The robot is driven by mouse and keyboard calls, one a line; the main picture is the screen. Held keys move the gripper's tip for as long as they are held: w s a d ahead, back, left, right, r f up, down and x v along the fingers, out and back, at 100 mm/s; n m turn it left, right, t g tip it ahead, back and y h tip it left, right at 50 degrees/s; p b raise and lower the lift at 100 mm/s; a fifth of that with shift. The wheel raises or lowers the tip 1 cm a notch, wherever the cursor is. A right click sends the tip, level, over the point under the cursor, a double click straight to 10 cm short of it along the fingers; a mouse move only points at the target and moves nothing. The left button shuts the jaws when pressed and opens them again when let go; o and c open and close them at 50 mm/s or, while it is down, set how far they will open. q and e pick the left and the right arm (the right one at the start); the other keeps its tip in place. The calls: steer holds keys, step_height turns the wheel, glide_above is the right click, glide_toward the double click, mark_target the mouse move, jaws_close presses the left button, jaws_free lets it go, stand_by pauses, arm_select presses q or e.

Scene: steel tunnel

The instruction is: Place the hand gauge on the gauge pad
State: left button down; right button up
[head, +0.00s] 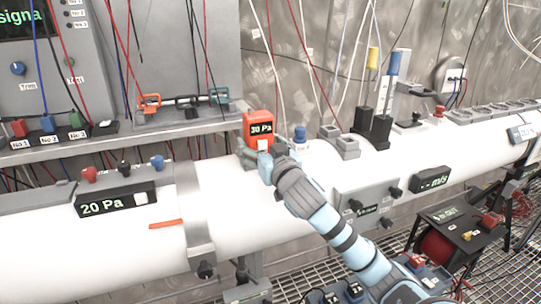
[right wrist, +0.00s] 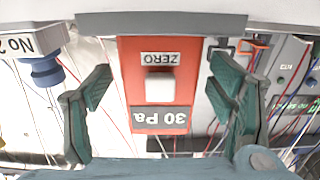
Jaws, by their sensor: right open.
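The hand gauge (head: 258,125) is an orange box reading 30 Pa, upright by the white pipe in the head view. In the right wrist view the hand gauge (right wrist: 190,88) appears upside down, with a ZERO label and a white button. My right gripper (head: 267,163) is at the gauge's lower front. In the right wrist view the right gripper (right wrist: 161,88) has its green fingers spread, one on each side of the gauge, with visible gaps. I cannot tell which surface is the gauge pad. My left gripper is not in view.
A black 20 Pa display (head: 115,199) sits on the white pipe (head: 130,245) at left. A grey shelf (head: 100,146) with coloured clips stands behind. Black blocks (head: 375,127) and a blue-topped post (head: 392,68) rise to the right. Several cables hang behind the gauge.

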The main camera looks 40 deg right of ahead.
steer(key=v, duration=0.7)
steer(key=shift+s+a, duration=0.1)
steer(key=shift+s, duration=0.05)
steer(key=shift+p+v, duration=0.8)
steer(key=shift+v, duration=0.45)
